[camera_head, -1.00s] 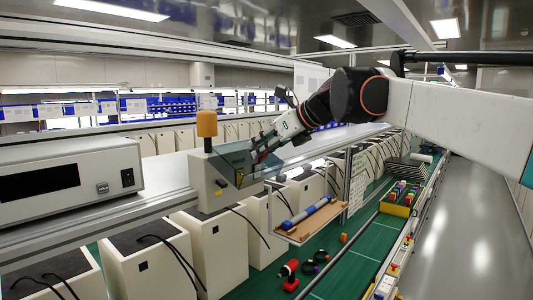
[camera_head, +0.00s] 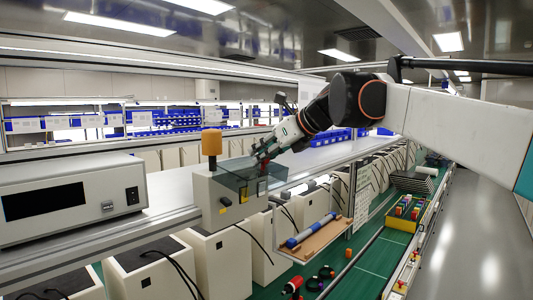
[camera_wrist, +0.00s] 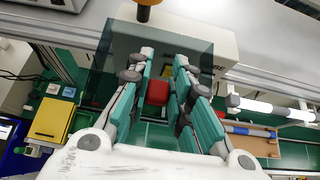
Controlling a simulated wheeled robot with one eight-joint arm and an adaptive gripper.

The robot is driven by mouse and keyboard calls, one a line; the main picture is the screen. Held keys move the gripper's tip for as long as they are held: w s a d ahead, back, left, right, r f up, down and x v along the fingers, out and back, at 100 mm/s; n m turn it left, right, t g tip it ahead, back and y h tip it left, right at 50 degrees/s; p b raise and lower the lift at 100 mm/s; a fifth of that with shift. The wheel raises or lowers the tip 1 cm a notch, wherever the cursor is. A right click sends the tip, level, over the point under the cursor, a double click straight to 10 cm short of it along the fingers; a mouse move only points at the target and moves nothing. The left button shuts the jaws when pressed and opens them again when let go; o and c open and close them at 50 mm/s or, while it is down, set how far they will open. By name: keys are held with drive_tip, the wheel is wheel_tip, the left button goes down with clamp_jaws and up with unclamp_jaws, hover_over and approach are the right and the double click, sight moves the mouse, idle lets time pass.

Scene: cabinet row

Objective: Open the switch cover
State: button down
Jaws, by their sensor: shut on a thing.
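The switch cover (camera_head: 238,169) is a dark see-through box-shaped cover on the right side of a white control box (camera_head: 208,203) with an orange lamp (camera_head: 211,142) on top. In the wrist view the cover (camera_wrist: 108,62) spreads behind and around my fingers. A red switch button (camera_wrist: 157,92) shows between the fingers. My gripper (camera_head: 262,160) reaches in from the right at the cover and is shut on it; the wrist view shows the gripper (camera_wrist: 165,60) too. The exact contact is hard to make out through the dark cover.
A white instrument (camera_head: 75,190) stands left of the control box on the rail. Below right are a wooden shelf (camera_head: 318,236) with a blue-white cylinder and a yellow bin (camera_head: 407,212). The grey aisle at right is clear.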

drive_tip(key=c, duration=1.6)
unclamp_jaws()
drive_tip(key=shift+a, duration=0.15)
drive_tip(key=shift+o, duration=0.8)
drive_tip(key=shift+w+a+f, duration=0.15)
drive_tip(key=shift+w+a, duration=0.1)
drive_tip(key=shift+w, duration=0.05)
drive_tip(key=v, duration=1.2)
drive_tip(key=shift+s+d+f, duration=0.1)
drive_tip(key=shift+d, duration=0.05)
